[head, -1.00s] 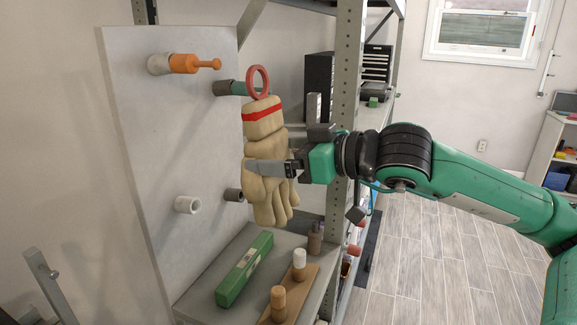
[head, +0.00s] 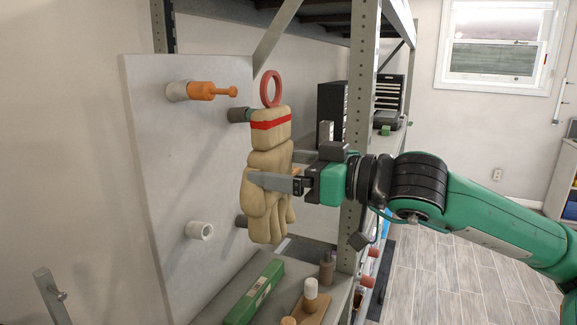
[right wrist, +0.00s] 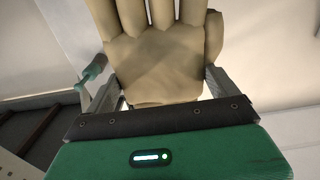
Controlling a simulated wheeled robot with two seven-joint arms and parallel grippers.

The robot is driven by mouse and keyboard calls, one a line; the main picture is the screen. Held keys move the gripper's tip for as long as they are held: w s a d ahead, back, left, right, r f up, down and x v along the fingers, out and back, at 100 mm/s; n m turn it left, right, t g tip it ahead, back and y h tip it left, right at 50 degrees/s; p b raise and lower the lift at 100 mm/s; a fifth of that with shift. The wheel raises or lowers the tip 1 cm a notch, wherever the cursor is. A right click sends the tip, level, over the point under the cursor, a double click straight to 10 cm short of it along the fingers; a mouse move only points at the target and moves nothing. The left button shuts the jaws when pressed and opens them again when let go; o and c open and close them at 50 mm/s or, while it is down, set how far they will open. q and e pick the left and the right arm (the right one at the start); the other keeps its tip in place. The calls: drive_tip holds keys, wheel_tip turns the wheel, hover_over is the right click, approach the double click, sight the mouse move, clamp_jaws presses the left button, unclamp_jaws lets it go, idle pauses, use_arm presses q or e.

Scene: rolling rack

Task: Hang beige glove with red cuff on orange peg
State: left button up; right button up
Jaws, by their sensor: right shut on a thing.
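The beige glove (head: 268,165) with a red cuff band hangs upright, fingers down, in my right gripper (head: 262,180). A red ring (head: 271,89) stands at its top. The gripper is shut on the glove's middle; the right wrist view shows the glove (right wrist: 160,60) between the two fingers. The orange peg (head: 212,91) sticks out from the upper part of a grey board, to the left of the ring and apart from it. My left gripper is not in view.
The grey board (head: 150,150) also carries a green peg, partly hidden behind the glove, and an empty pale socket (head: 200,230). A metal rack post (head: 362,100) stands behind my right gripper.

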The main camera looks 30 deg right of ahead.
drive_tip(key=shift+a, duration=0.1)
drive_tip(key=shift+x, duration=1)
drive_tip(key=shift+w+a+f+b, duration=0.1)
drive_tip(key=shift+w+a+b, duration=0.1)
drive_tip(key=shift+b, duration=0.25)
idle(0.4)
drive_tip(key=shift+x, duration=2.85)
drive_tip(key=shift+d, duration=0.1)
drive_tip(key=shift+d+b, duration=0.1)
drive_tip(key=shift+b, duration=0.2)
